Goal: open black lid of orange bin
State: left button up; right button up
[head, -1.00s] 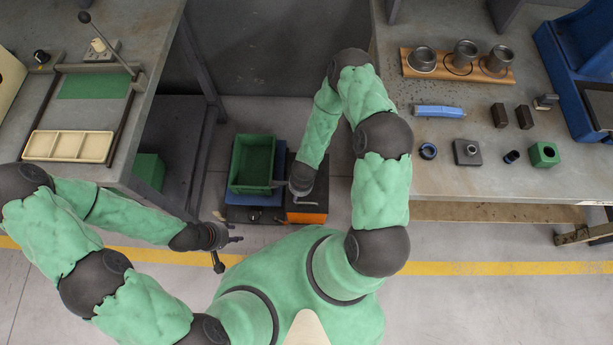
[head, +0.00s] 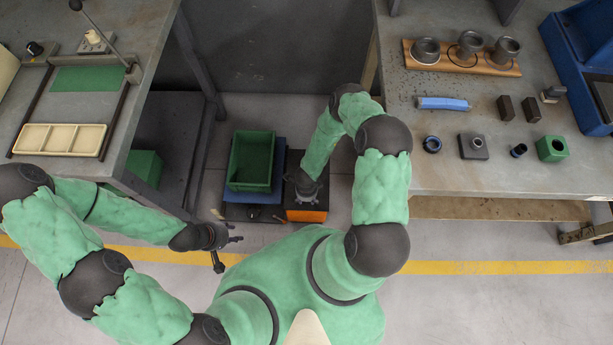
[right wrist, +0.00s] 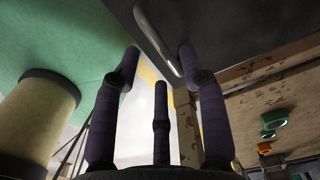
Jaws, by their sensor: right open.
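The orange bin (head: 306,215) stands on the floor between the two benches, with its orange front showing. Its black lid (head: 294,163) is partly hidden by my right arm and looks closed. In the right wrist view a dark panel, apparently the lid (right wrist: 215,30), carries a pale metal bar handle (right wrist: 158,38). My right gripper (head: 312,194) is over the bin's top near the front, open. In the right wrist view its fingers (right wrist: 158,72) are spread around the handle's near end; contact cannot be told. My left gripper (head: 226,240) is open and empty, left of the bins.
A green open bin (head: 250,160) stands on a blue base (head: 281,150) just left of the orange bin. The left bench (head: 140,110) and right bench (head: 440,180) flank the floor gap. Bare floor with a yellow line (head: 470,268) lies in front.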

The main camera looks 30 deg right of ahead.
jog(key=shift+f+b, duration=0.35)
jog(key=shift+f, duration=0.8)
grip_shut()
jog(key=shift+r, duration=0.1)
